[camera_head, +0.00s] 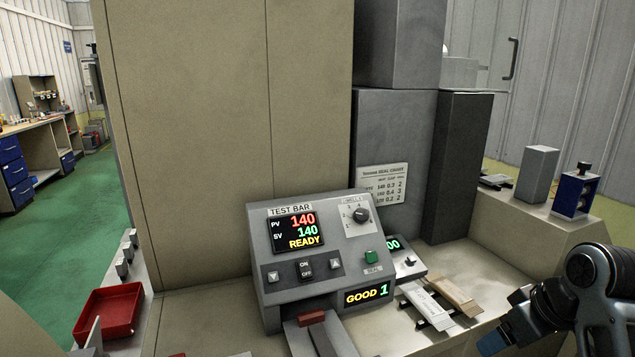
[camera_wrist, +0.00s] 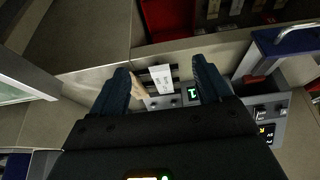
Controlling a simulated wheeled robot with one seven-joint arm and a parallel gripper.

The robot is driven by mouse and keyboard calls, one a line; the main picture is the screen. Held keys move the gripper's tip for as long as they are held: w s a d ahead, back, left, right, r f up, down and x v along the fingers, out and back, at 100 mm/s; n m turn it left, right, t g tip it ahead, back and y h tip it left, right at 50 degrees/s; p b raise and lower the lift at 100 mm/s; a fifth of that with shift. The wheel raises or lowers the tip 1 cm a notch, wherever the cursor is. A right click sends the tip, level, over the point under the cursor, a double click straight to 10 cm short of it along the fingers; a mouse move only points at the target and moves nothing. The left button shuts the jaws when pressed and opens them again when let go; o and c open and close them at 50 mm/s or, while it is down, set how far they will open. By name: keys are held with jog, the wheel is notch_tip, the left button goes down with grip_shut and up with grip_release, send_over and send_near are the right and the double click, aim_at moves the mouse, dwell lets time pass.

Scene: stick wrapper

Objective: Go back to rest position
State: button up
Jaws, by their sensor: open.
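My gripper (camera_wrist: 162,72) is open in the wrist view, with its two dark fingers apart and nothing between them touching. Beyond the fingers lie a white packet (camera_wrist: 161,79) and a tan packet (camera_wrist: 139,86). In the head view, my arm is folded at the lower right, and the gripper end (camera_head: 495,340) is partly cut by the frame's bottom edge. There the white packet (camera_head: 425,303) and tan packet (camera_head: 455,294) lie on a dark rack to its left.
A grey sealing machine (camera_head: 300,275) stands at the centre; its displays read 140, 140, READY and GOOD 1. A red tray (camera_head: 112,308) sits at the left. A grey block (camera_head: 537,173) and a blue box (camera_head: 574,195) stand on the right ledge.

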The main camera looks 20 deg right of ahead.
jog(key=s+a+f+m+t+h, duration=0.1)
jog(key=s+a+f+t, duration=0.1)
jog(key=s+a+f, duration=0.5)
jog(key=s+a+f+m+t, duration=0.1)
jog(key=s+a+f+t, duration=0.3)
jog(key=a, duration=0.6)
jog(key=s+a+r+n+t, duration=0.1)
jog(key=s+a+r+t, duration=0.1)
jog(key=s+r, duration=0.3)
jog(key=s+a+r+t+b, duration=0.1)
jog(key=s+r, duration=0.5)
jog(key=s, duration=0.8)
jog(key=shift+s+a+n+t+y, duration=0.25)
jog(key=shift+a+n+t+y, duration=0.15)
jog(key=shift+a, duration=0.45)
